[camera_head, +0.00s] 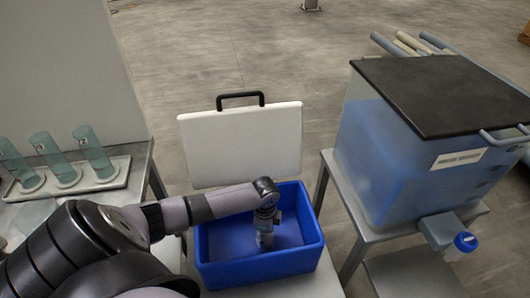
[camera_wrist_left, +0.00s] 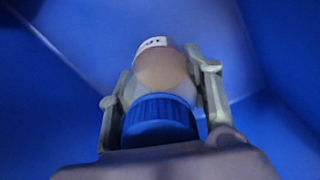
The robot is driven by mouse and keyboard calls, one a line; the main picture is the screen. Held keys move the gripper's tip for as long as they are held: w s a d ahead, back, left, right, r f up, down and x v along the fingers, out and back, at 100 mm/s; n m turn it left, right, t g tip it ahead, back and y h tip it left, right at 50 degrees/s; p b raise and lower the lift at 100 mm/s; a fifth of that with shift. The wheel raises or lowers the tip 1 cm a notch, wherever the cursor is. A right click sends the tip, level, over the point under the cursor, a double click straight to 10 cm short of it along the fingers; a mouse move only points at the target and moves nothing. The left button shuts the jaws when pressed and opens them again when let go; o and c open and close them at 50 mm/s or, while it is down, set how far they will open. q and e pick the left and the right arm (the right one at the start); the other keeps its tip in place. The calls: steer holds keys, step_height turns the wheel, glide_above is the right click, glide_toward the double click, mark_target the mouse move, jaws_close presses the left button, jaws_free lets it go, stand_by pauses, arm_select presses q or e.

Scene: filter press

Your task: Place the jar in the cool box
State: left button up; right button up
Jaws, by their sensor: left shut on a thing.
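The cool box (camera_head: 262,270) is a blue open box with its white lid (camera_head: 240,143) raised behind it. My left gripper (camera_head: 265,238) points down inside the box. In the left wrist view, my left gripper (camera_wrist_left: 162,95) is shut on the jar (camera_wrist_left: 160,85), with one finger on each side of it. The jar has a blue ribbed cap, a clear body and a white label. Blue walls and floor surround it. I cannot tell whether the jar touches the box floor. In the head view the jar is hidden by the gripper. My right gripper is not in view.
A large blue-tinted tank (camera_head: 400,160) with a dark lid and a tap stands on a metal stand at the right. A tray (camera_head: 85,183) with 3 clear tubes sits on a table at the left.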

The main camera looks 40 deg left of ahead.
arm_select(q)
steer(key=o, duration=1.1)
steer(key=shift+f, duration=0.1)
steer(key=shift+o, duration=0.7)
step_height(320, 180, up, 12)
steer(key=shift+r+p, duration=0.15)
steer(key=shift+p, duration=0.7)
